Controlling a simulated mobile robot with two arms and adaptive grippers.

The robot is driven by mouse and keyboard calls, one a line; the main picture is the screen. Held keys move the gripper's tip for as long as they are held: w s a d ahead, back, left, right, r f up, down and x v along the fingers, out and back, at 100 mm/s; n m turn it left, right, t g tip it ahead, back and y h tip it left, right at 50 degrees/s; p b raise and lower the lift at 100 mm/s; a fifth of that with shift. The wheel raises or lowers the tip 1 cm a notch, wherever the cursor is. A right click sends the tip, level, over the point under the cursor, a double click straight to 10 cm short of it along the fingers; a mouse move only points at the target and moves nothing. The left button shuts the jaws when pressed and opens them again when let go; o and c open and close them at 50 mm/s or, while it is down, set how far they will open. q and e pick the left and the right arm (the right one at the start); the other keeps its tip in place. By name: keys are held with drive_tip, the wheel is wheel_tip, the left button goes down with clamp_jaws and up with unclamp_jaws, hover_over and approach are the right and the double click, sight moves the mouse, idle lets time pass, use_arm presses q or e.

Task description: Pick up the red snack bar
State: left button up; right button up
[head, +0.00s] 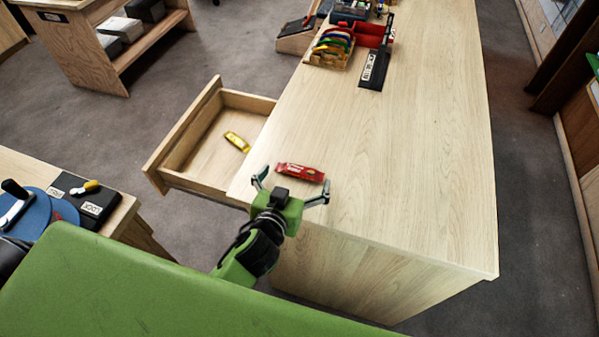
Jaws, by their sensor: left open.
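The red snack bar (300,173) lies flat on the wooden counter, close to its front left corner. My left gripper (291,180) is open, with its two fingers spread wide at the near side of the bar. One finger is left of the bar and the other is near its right end. I cannot tell whether either finger touches it. Nothing is held. My right gripper is not in view.
An open drawer (178,143) sticks out left of the counter (420,130), with a yellow bar (237,141) inside. The counter's right side is clear.

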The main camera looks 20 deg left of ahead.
use_arm(q)
drive_tip(key=shift+x, duration=0.95)
drive_tip(key=shift+s, duration=0.1)
drive_tip(key=shift+c, duration=0.4)
drive_tip(key=c, duration=0.9)
